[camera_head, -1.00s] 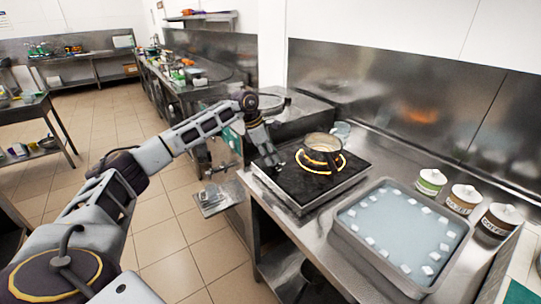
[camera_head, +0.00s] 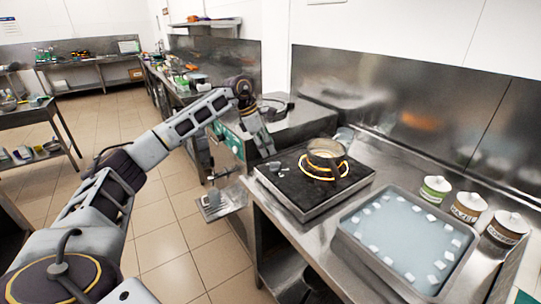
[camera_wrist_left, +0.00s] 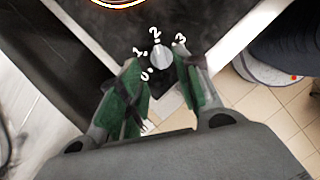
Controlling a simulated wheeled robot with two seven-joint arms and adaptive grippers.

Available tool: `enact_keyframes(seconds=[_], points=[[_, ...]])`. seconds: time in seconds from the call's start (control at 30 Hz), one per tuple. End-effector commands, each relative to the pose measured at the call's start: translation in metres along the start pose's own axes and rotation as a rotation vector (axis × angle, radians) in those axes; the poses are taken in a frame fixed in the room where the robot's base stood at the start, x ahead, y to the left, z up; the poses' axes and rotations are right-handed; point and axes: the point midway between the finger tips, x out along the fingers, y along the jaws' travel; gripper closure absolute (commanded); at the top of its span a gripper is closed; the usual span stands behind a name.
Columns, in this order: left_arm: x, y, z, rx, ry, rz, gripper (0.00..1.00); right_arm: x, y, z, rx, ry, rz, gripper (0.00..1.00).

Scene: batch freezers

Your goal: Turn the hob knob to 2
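The hob (camera_head: 310,195) is a black square plate on the steel counter, with a glowing orange ring under a pot (camera_head: 325,152). Its small grey knob (camera_wrist_left: 162,57) shows in the left wrist view at the hob's corner, with white marks 0, 1, 2 and 3 around it. The 2 stands just beyond the knob; I cannot tell exactly where the knob points. My left gripper (camera_head: 266,152) is at the hob's near-left corner. In the wrist view its green-padded fingers (camera_wrist_left: 165,82) are apart, with the knob just beyond the gap and nothing held. My right gripper is not in view.
A steel basin (camera_head: 345,240) of water with several white cubes stands right of the hob. Several labelled jars (camera_head: 467,206) line the back right. A steel machine (camera_head: 290,122) stands behind my left gripper. Floor is open to the left.

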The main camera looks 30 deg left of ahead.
Motion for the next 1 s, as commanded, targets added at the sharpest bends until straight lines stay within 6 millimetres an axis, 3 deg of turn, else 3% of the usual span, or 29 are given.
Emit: enact_keyframes(seconds=[0.2, 0.4, 1.0], points=[[-0.031, 0.001, 0.000, -0.001, 0.000, 0.001, 0.66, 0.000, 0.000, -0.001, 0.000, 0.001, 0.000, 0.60], [-0.048, 0.001, -0.001, -0.001, 0.001, 0.000, 0.66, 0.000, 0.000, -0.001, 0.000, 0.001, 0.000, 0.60], [-0.051, 0.000, -0.001, -0.001, 0.001, -0.001, 0.66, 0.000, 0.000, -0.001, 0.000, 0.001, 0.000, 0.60]])
